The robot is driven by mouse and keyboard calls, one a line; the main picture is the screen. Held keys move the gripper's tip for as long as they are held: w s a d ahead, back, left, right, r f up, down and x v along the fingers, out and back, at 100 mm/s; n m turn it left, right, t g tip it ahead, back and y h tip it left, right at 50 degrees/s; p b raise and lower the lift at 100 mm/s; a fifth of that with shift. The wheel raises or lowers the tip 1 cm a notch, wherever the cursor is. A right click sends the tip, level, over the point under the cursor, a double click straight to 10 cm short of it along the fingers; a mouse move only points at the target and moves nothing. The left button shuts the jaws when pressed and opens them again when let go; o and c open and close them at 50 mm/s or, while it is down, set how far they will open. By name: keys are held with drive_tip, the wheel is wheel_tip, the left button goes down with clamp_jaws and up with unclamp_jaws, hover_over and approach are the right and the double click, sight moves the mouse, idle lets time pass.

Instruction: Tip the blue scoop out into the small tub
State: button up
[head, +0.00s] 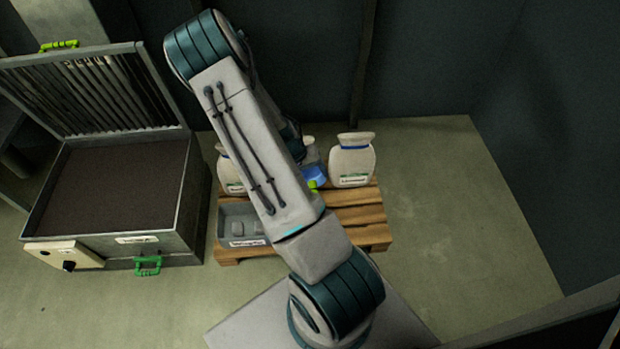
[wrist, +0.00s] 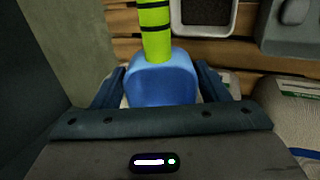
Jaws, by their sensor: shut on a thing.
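The blue scoop (wrist: 161,80) with its lime-green, black-banded handle (wrist: 155,28) is between the two fingers of my gripper (wrist: 160,88), which is shut on its blue part. In the head view, a bit of the blue scoop (head: 315,174) shows beside my arm, above the wooden pallet. The inside of the scoop is hidden, so I cannot tell what it holds. A small white-rimmed tub (wrist: 233,18) with dark contents stands on the pallet, just right of the handle in the wrist view. My arm hides it in the head view.
A grey tray (head: 228,210) with small grey pieces sits on the pallet's left front. Pale tied sacks stand on the pallet right (head: 352,167) and left (head: 232,174). A large open metal box (head: 197,205) of brown material stands left. The pallet's right front (head: 360,215) is clear.

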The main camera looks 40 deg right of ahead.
drive_tip(key=shift+w+d+r+t+y+b, duration=0.25)
drive_tip(key=shift+w+r+t+y, duration=0.4)
drive_tip(key=shift+y, duration=0.25)
drive_tip(key=shift+w+d+r+t+y+b, duration=0.2)
drive_tip(key=shift+w+r+t+y, duration=0.35)
drive_tip(key=shift+r+y, duration=0.35)
drive_tip(key=shift+w+a, duration=0.1)
drive_tip(key=shift+w+a+r, duration=0.2)
drive_tip(key=shift+w, duration=0.05)
drive_tip(key=w+a+r+n+p, duration=0.1)
drive_tip(key=w+a+r+n, duration=0.25)
drive_tip(key=a+r, duration=0.6)
drive_tip(key=w+a+r+n, duration=0.35)
drive_tip(key=a+r, duration=0.35)
drive_tip(key=a, duration=0.6)
wheel_tip(320, 180, up, 22)
drive_tip(key=s+p, duration=0.2)
drive_tip(key=p, duration=3)
drive_tip(key=shift+s+d+f+m, duration=0.15)
drive_tip(key=shift+d+f+m, duration=0.05)
drive_tip(key=shift+f+m, duration=0.1)
